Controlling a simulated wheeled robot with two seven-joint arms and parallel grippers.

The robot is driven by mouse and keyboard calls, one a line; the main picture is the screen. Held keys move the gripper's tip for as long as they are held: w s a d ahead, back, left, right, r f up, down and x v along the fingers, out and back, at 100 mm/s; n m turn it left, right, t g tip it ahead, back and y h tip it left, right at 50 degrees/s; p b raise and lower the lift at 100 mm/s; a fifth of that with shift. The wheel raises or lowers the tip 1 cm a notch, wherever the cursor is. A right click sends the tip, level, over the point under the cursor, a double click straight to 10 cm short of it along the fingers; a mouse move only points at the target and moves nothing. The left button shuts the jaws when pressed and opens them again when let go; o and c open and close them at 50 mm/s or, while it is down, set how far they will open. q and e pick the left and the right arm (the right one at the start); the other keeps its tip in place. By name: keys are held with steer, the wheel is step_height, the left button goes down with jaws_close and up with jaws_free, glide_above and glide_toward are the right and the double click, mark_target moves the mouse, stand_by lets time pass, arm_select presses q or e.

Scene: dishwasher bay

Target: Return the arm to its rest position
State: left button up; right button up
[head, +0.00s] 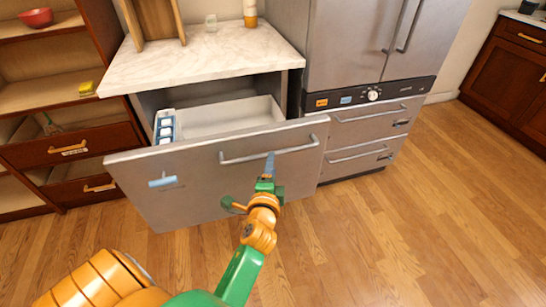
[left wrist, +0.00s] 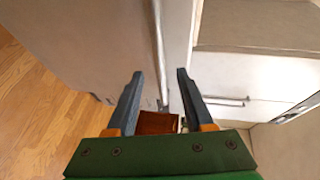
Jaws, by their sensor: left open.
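My left gripper (head: 268,165) is at the end of my green and orange arm, in front of the pulled-out dishwasher drawer front (head: 190,185). In the head view its tip overlaps the drawer's bar handle (head: 268,150). In the left wrist view the two dark fingers of my left gripper (left wrist: 158,82) stand apart with nothing held between them. A thin metal bar runs up the picture beyond the fingers; I cannot tell whether a finger touches it. My right gripper is in neither view.
Above is a marble counter (head: 195,62). A steel fridge (head: 360,45) stands to the right, wooden shelves (head: 45,95) to the left. The wooden floor (head: 430,200) at right is clear.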

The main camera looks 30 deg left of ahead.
arm_select(q)
steer(key=shift+s+d, duration=0.1)
steer(key=shift+s, duration=0.05)
steer(key=s+d+f+n+g+h+p, duration=0.1)
steer(key=s+d+f+g+h, duration=0.2)
steer(key=f, duration=0.5)
steer(key=s+d+f+n+g+h+p, duration=0.1)
steer(key=s+d+f+g, duration=0.15)
steer(key=s+f, duration=0.4)
steer(key=s+d+f+n+g+h+p, duration=0.1)
steer(key=s+d+f+h, duration=0.2)
steer(key=f, duration=0.7)
steer(key=s+f+n+g, duration=0.3)
steer(key=s+f, duration=0.1)
steer(key=s, duration=0.8)
steer(key=s+a+f+n+g+p, duration=0.1)
steer(key=s+f+n+g, duration=0.2)
steer(key=s, duration=0.8)
step_height(320, 180, down, 2)
steer(key=shift+s+a+f+g+p, duration=0.15)
steer(key=shift+s+f+g+p, duration=0.15)
steer(key=shift+s+g, duration=0.15)
